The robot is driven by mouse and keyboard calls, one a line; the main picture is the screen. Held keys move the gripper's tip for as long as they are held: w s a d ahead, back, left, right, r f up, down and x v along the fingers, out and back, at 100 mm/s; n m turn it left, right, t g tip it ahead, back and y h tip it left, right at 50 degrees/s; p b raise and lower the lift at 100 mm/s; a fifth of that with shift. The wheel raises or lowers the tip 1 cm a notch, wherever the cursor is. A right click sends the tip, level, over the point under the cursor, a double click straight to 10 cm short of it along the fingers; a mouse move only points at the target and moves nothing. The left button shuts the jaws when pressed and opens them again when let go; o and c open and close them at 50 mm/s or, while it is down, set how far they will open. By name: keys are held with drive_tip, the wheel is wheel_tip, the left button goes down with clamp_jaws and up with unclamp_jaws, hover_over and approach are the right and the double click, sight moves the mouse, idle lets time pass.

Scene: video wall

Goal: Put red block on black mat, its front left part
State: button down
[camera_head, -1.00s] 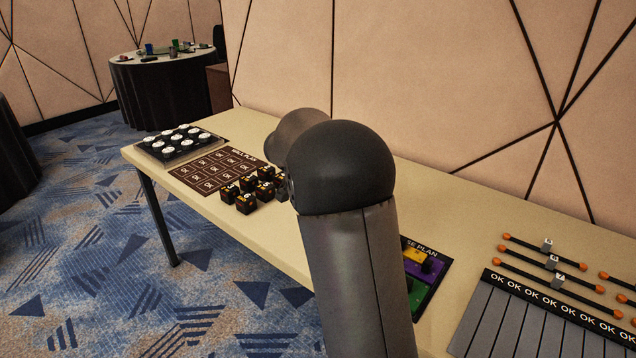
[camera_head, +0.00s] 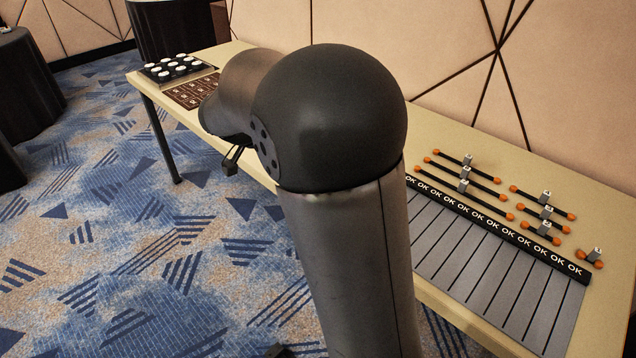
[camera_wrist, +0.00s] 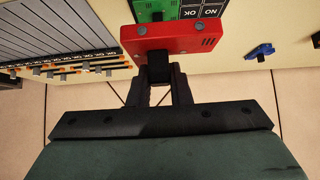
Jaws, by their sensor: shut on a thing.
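In the wrist view, a red block (camera_wrist: 183,37) with grey round spots sits between the fingers of my gripper (camera_wrist: 158,72), which is shut on it. Beyond the red block, at the top edge, part of a black mat (camera_wrist: 208,12) with white lettering shows, with a green piece (camera_wrist: 150,9) beside the lettering. Most of the mat is cut off by the frame, so its front left part cannot be made out. In the head view, my gripper (camera_head: 233,160) shows small and dark left of my arm. My arm hides the red block and the black mat there.
A grey slatted panel (camera_head: 490,262) with a black OK strip and several orange-ended rods lies on the table's right. A brown card (camera_head: 192,92) and a tray of white discs (camera_head: 172,68) lie at its far left. A small blue item (camera_wrist: 262,51) lies apart on the table.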

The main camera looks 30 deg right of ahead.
drive_tip(key=shift+s, duration=0.2)
drive_tip(key=w+d+f, duration=0.2)
drive_tip(key=w+f, duration=0.1)
drive_tip(key=w+d+f+p, duration=0.1)
drive_tip(key=w+d+f, duration=0.1)
drive_tip(key=w+d, duration=0.1)
drive_tip(key=w+d+f, duration=0.2)
drive_tip(key=w+f, duration=0.1)
drive_tip(key=w, duration=0.1)
drive_tip(key=shift+w+d+f, duration=0.1)
drive_tip(key=shift+d+f, duration=0.05)
drive_tip(key=shift+f, duration=0.15)
drive_tip(key=shift+w+d+f+p, duration=0.15)
drive_tip(key=shift+w+d+f, duration=0.05)
drive_tip(key=shift+f, duration=0.15)
drive_tip(key=shift+w+d+f+p, duration=0.15)
drive_tip(key=shift+w+f, duration=0.05)
drive_tip(key=shift+f, duration=1.65)
drive_tip(key=shift+f+b, duration=0.25)
drive_tip(key=shift+b, duration=0.15)
drive_tip(key=c, duration=1.3)
unclamp_jaws()
drive_tip(key=shift+r, duration=0.1)
